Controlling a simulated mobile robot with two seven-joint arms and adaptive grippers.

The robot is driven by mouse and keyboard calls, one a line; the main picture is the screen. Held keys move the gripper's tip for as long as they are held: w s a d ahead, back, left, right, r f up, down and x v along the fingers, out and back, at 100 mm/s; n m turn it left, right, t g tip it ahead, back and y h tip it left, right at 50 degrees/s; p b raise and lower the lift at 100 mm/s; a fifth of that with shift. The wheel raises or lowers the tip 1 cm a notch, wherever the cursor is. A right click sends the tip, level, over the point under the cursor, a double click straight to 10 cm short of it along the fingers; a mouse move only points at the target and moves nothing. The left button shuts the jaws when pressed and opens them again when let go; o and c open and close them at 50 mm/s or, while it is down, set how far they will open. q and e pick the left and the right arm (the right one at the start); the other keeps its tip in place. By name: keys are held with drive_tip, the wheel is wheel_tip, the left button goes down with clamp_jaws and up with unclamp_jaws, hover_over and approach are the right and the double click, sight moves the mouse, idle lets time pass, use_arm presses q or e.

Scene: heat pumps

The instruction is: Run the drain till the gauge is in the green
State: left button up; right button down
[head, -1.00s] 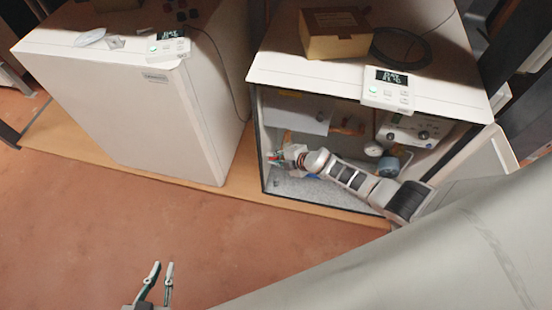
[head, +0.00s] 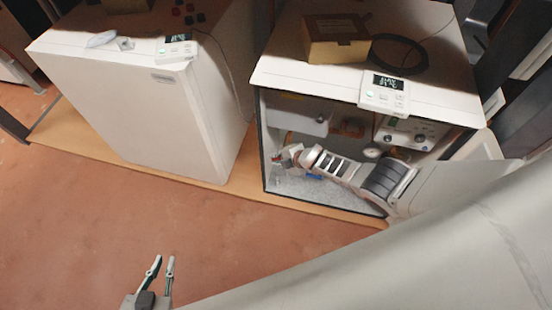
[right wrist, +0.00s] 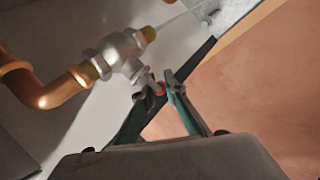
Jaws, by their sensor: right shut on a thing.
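A metal drain valve (right wrist: 122,55) on a copper pipe (right wrist: 40,88) fills the left of the right wrist view. A thin, pale streak like running water (right wrist: 185,17) leaves its outlet. My right gripper (right wrist: 160,88) is shut on the valve's small red handle (right wrist: 159,89), mostly hidden between the fingertips. In the head view my right gripper (head: 283,158) is inside the open cabinet (head: 262,140) at its left side. A small round white gauge (head: 372,153) shows above my right arm; its needle and colours are too small to read. My left gripper (head: 162,262) is open and empty above the floor.
A control panel (head: 384,92) and a cardboard box (head: 336,40) sit on the open cabinet's top, beside a black cable coil (head: 400,56). A closed white unit (head: 140,105) stands to the left. The reddish floor (head: 80,220) in front is clear.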

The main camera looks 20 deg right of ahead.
drive_tip(key=shift+s+d+f, duration=0.1)
drive_tip(key=shift+d+f, duration=0.05)
drive_tip(key=shift+d, duration=0.05)
drive_tip(key=c, duration=2.1)
unclamp_jaws()
drive_tip(key=shift+a, duration=0.15)
